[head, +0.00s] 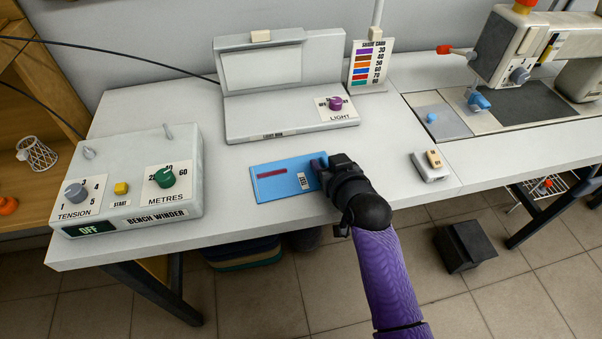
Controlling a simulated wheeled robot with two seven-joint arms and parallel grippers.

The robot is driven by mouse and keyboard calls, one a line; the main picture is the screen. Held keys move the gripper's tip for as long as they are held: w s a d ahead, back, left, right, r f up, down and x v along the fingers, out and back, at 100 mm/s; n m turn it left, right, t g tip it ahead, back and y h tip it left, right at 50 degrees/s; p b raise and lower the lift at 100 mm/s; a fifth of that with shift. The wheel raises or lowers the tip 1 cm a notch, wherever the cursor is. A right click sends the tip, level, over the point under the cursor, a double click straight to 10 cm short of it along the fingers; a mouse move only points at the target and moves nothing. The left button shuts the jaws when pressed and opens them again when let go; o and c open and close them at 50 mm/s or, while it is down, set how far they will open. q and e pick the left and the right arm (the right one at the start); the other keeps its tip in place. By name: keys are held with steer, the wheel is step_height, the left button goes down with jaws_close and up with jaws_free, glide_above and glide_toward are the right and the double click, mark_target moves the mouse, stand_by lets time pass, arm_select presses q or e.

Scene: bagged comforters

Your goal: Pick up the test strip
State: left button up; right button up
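A blue mat (283,191) lies flat on the white table in front of the light box. A thin dark red strip (272,173) shows on its left part; it looks like the test strip, though I cannot tell whether it lies loose or is a marking. My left gripper is out of view.
The bench winder (130,180) stands at the left. The light box (290,122) stands behind the mat, with a shade card (370,62) beside it. A small switch box (430,166) is at the right, before the sewing machine (520,50). The table's front edge is clear.

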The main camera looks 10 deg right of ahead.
jaws_close()
